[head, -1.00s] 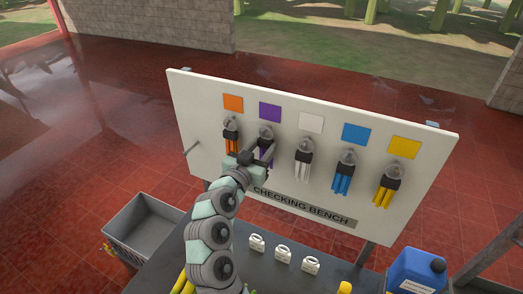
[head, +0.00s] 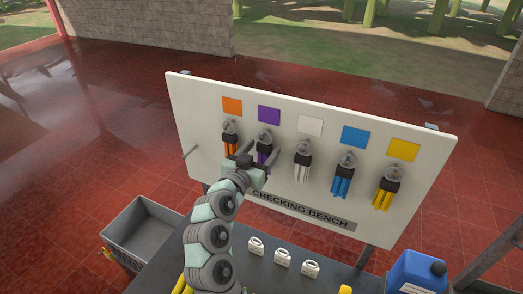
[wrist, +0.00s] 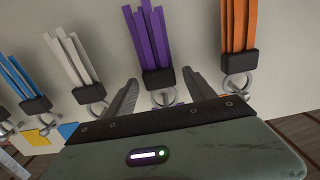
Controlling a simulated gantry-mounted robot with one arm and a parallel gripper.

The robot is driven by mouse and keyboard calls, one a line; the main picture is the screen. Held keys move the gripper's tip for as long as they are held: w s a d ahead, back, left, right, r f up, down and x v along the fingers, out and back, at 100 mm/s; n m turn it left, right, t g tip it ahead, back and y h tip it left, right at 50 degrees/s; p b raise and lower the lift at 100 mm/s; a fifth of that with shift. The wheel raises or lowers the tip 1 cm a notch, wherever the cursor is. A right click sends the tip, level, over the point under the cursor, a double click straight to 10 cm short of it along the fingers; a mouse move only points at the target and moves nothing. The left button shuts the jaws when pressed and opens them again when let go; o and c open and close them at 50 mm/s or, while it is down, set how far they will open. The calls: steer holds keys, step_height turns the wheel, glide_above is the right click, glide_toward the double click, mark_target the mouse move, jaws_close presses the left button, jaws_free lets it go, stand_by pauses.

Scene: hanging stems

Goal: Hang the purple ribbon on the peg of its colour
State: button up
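The purple ribbon (head: 264,155) hangs below the purple square (head: 269,114) on the white board. In the wrist view the ribbon (wrist: 151,38) appears upside down, with a black clip (wrist: 158,82) and a metal ring (wrist: 164,97) at the peg. The ring appears to be around the peg. My gripper (head: 252,165) is open in front of the board, just below the clip in the head view. In the wrist view its two fingers (wrist: 162,95) stand apart on either side of the ring and clip, with no visible contact. My gripper's body hides part of the peg there.
Orange (head: 230,143), white (head: 302,168), blue (head: 342,180) and yellow (head: 383,195) ribbons hang on neighbouring pegs under matching squares. The orange one is close on the left.

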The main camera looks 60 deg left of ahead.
steer(key=shift+s+d, duration=0.1)
steer(key=shift+s, duration=0.05)
steer(key=b+v, duration=0.3)
steer(key=v, duration=0.7)
steer(key=shift+s+d, duration=0.15)
steer(key=shift+d, duration=0.05)
